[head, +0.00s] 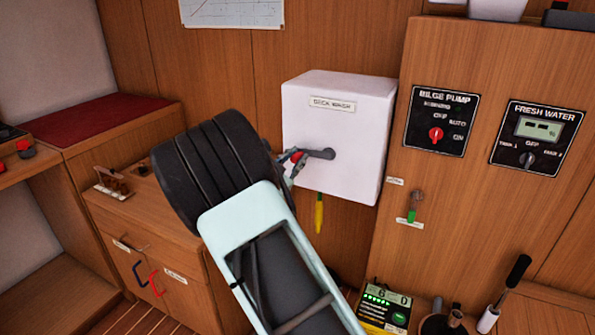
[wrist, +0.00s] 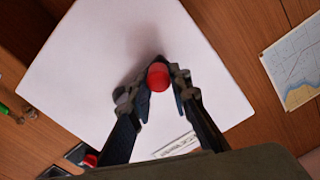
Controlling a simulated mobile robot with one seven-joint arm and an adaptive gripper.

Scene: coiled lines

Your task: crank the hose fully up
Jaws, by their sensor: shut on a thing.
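The white hose reel box (head: 335,135), labelled "DECK WASH", is fixed to the wood wall. A dark grey crank arm (head: 320,154) runs from the middle of its front towards the left. The red crank knob (head: 297,156) is at the arm's left end. My gripper (head: 295,165) is at the knob, and its fingers are shut on it. In the wrist view the red knob (wrist: 158,77) sits between the two fingertips. A short yellow hose end (head: 319,213) hangs below the box. The hose inside the box is hidden.
A panel right of the box carries the bilge pump switch (head: 436,134) and fresh water switch (head: 527,159). A small key-like piece with a green tag (head: 411,209) hangs below them. A charger (head: 384,309) stands low right. A cabinet (head: 150,240) with a red-topped bench (head: 85,125) is left.

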